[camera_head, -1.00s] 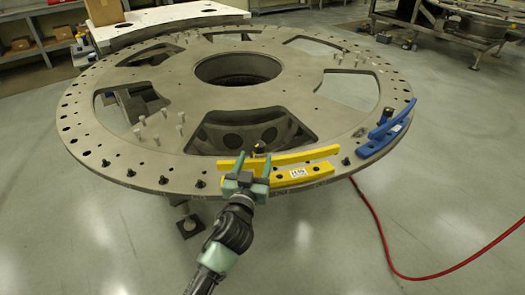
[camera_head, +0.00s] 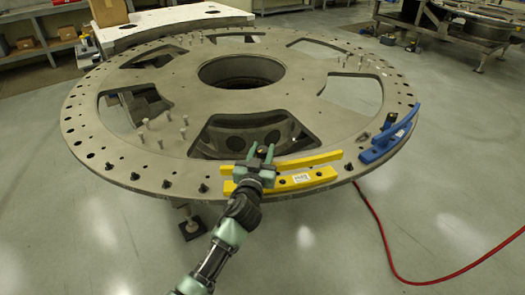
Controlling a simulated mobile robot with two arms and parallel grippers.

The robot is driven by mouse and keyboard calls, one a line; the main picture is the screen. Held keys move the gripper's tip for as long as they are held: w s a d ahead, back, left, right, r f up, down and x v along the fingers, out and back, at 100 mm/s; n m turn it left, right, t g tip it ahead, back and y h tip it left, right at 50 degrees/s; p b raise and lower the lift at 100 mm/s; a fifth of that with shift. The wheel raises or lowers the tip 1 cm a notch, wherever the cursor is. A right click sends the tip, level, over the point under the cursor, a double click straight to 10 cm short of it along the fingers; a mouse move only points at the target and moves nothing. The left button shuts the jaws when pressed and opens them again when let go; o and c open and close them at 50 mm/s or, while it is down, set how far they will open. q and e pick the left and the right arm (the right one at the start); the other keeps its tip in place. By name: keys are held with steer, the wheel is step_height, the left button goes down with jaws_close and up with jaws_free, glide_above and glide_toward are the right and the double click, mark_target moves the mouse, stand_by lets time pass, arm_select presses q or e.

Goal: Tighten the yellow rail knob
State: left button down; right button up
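The yellow rail (camera_head: 312,178) is a curved double bar with a white label, fixed on the near edge of the round turret plate (camera_head: 222,100). Its dark knob (camera_head: 261,152) stands at the back of the rail, left of its middle, and is partly hidden by my gripper. My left gripper (camera_head: 261,151) reaches over the rail from the front, its two green fingers on either side of the knob. The fingers look closed in against it. The gripper body covers part of the rail's left half. My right gripper is not in view.
A blue rail (camera_head: 388,143) with its own knob sits on the plate's right edge. Several bolts and pegs stand on the plate. A red cable (camera_head: 388,255) lies on the floor at right. Shelves and a machine frame stand behind.

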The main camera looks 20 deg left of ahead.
arm_select(q)
steer(key=shift+a+r+m+h+p, duration=0.15)
steer(key=shift+m+h+p, duration=0.35)
steer(key=shift+h+p, duration=0.3)
steer(key=m+h+p, duration=0.2)
steer(key=h+p, duration=0.1)
steer(key=shift+r, duration=0.1)
steer(key=m+h+p, duration=0.1)
steer(key=m+h, duration=0.1)
steer(key=shift+g+h, duration=0.4)
steer(key=shift+f+m+g+h, duration=0.25)
steer(key=shift+m+g+h, duration=0.35)
steer(key=shift+h, duration=0.5)
steer(key=shift+m+g+h+b, duration=0.55)
steer(key=shift+m+g+h, duration=0.35)
steer(key=shift+m+h, duration=0.55)
steer(key=shift+h, duration=0.45)
steer(key=c, duration=1)
jaws_free()
steer(key=shift+o, duration=0.2)
